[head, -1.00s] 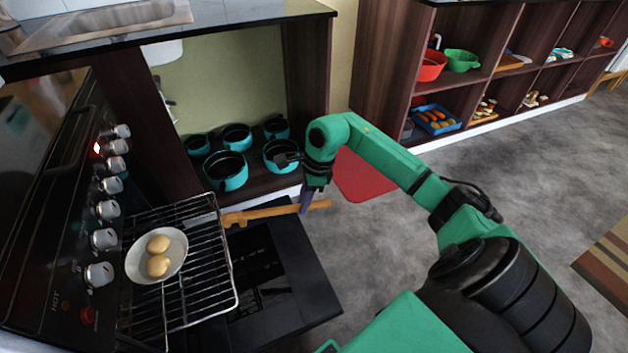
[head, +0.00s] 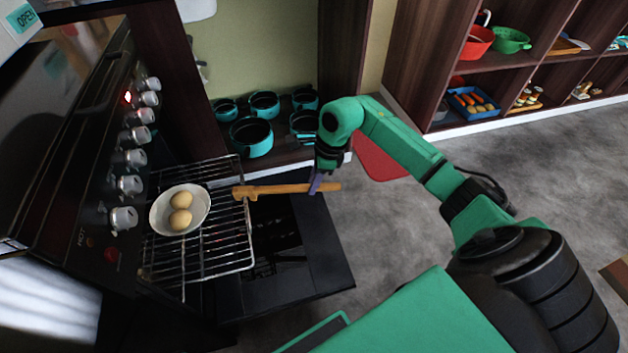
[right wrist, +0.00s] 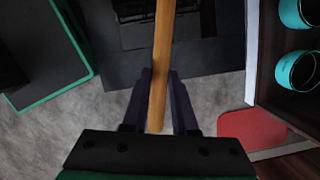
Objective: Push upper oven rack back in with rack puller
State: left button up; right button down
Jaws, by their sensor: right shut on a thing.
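My right gripper (head: 318,184) is shut on the wooden rack puller (head: 280,189), near its right end. In the right wrist view the puller (right wrist: 161,60) runs up between the two fingers (right wrist: 161,95). The puller's notched left end is at the front edge of the upper oven rack (head: 222,258); I cannot tell whether it touches. The rack sticks out of the oven (head: 75,130) and carries a white bowl (head: 157,222) with two round, tan pieces in it. My left gripper is not in view.
The open oven door (head: 325,255) lies flat below the rack. Teal pots (head: 252,140) stand on a low shelf behind. A red mat (head: 378,160) lies on the grey floor. An open shelf unit (head: 432,75) stands at the back right.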

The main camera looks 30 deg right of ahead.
jog(key=shift+f, duration=0.1)
dwell(0.3)
jog(key=shift+w+a, duration=0.2)
jog(key=shift+a, duration=0.5)
jog(key=shift+w+a, duration=0.15)
jog(key=shift+a, duration=0.55)
jog(key=shift+w+a, duration=1)
jog(key=shift+a, duration=2.9)
jog(key=b, duration=0.2)
send_over(232, 218)
jog(key=s+d+r+p, duration=0.2)
jog(key=d+r+p, duration=0.3)
jog(key=d, duration=0.3)
jog(key=shift+r, duration=0.25)
